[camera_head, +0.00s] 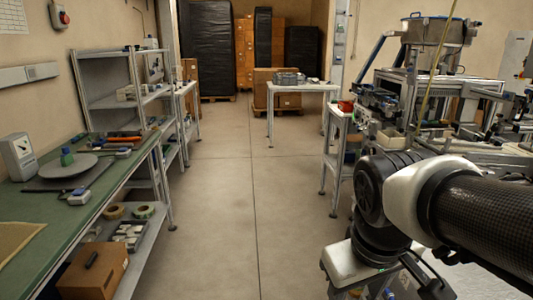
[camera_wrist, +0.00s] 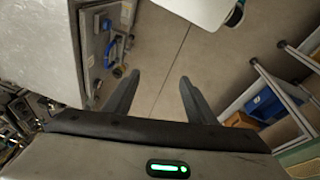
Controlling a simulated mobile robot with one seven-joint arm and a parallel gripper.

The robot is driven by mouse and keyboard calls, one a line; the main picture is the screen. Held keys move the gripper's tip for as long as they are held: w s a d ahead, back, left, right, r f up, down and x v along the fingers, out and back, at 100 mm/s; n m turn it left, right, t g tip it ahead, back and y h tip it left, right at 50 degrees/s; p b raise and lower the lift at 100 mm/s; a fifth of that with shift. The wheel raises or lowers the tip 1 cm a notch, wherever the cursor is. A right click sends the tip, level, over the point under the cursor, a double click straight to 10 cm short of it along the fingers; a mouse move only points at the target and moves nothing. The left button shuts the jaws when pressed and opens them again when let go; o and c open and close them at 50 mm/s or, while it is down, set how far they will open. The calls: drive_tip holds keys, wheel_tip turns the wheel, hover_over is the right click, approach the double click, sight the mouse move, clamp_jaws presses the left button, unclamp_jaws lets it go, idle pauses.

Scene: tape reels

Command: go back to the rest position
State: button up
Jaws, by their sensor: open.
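My gripper (camera_wrist: 159,90) shows in the wrist view with its two dark fingers apart and nothing between them. Beyond the fingers is bare concrete floor. In the head view my arm reaches in from the right edge, and its end with the gripper is not clearly visible there. Two tape reels, one tan (camera_head: 114,211) and one green (camera_head: 143,211), lie on the lower shelf under the green-topped bench at the left.
The green bench (camera_head: 40,205) at the left holds a round grey plate (camera_head: 69,171) and a scale (camera_head: 19,156). Machinery (camera_head: 440,90) stands close by my arm at the right. A table (camera_head: 304,88) stands farther back. The middle floor is clear.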

wheel_tip(320, 180, up, 21)
drive_tip(key=s+m+t+p, duration=0.1)
drive_tip(key=m+t+p, duration=0.1)
drive_tip(key=p, duration=1.6)
drive_tip(key=shift+s+a+r+m+y, duration=0.2)
drive_tip(key=shift+s+a+m+y, duration=0.2)
drive_tip(key=shift+m, duration=0.2)
drive_tip(key=shift+d, duration=0.1)
